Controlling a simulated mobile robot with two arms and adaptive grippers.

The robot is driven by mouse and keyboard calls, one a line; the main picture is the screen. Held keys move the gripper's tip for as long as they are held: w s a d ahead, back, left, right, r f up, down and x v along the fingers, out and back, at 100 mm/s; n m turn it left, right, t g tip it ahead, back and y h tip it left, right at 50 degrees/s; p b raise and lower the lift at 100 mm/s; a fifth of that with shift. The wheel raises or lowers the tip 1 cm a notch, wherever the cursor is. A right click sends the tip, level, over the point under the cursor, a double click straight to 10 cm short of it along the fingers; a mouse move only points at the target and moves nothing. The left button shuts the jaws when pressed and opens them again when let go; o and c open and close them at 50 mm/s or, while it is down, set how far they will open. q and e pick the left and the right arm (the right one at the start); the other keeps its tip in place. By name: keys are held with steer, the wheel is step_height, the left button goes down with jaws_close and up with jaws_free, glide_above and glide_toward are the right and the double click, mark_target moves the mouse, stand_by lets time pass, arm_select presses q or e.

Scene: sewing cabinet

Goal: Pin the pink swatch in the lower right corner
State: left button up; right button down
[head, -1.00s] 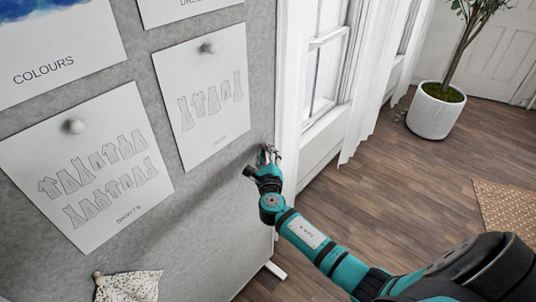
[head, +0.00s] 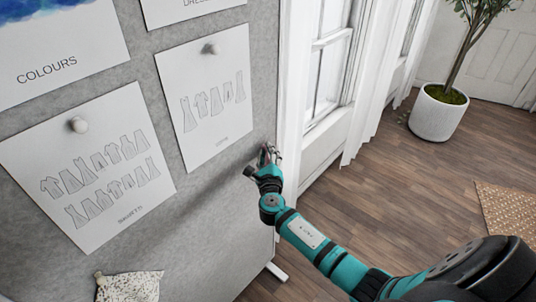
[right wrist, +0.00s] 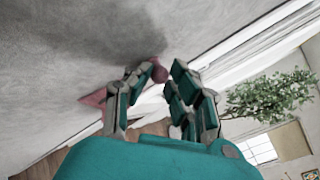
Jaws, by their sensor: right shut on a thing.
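My right gripper (head: 268,153) is at the right edge of the grey pinboard (head: 215,220), above its lower right corner. In the right wrist view its fingers (right wrist: 162,75) are close to the board and shut on the pink swatch (right wrist: 95,98). A pink corner of the swatch shows left of the fingers; most of it is hidden behind them. A round pinkish knob (right wrist: 159,73), perhaps a pin head, shows between the fingertips. I cannot tell whether the swatch touches the board. My left gripper is not in view.
Pinned paper sheets (head: 212,120) hang above and left of the gripper. A patterned cream swatch (head: 128,287) hangs at the lower left. A window (head: 325,75) with white curtains stands right of the board. A potted tree (head: 438,112) stands farther back. The lower right board area is bare.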

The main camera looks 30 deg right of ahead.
steer(key=c, duration=1.1)
jaws_free()
steer(key=v, duration=1.2)
steer(key=s+a+f+m+g+y, duration=0.15)
steer(key=s+f+m+g, duration=0.35)
steer(key=f, duration=1)
steer(key=s+f+m+g+y, duration=0.3)
steer(key=s+f+m, duration=0.45)
steer(key=f, duration=0.85)
steer(key=s+a+f+m+g+y, duration=0.1)
steer(key=s+f+m+g, duration=0.1)
steer(key=s+f+m, duration=0.4)
steer(key=s+a+f+m+g+y, duration=0.1)
steer(key=s+f+m, duration=0.5)
steer(key=s, duration=1)
steer(key=s+a+f+m+g+y, duration=0.1)
steer(key=s+a+f+m+g, duration=0.1)
steer(key=s+f+m, duration=0.4)
steer(key=shift+s+a+m+g+y, duration=0.15)
steer(key=shift+s+m+g, duration=0.3)
steer(key=shift+s+m, duration=0.8)
steer(key=shift+s+a+m+g+y, duration=0.1)
steer(key=shift+s+m+g, duration=0.35)
steer(key=shift+s+m, duration=0.8)
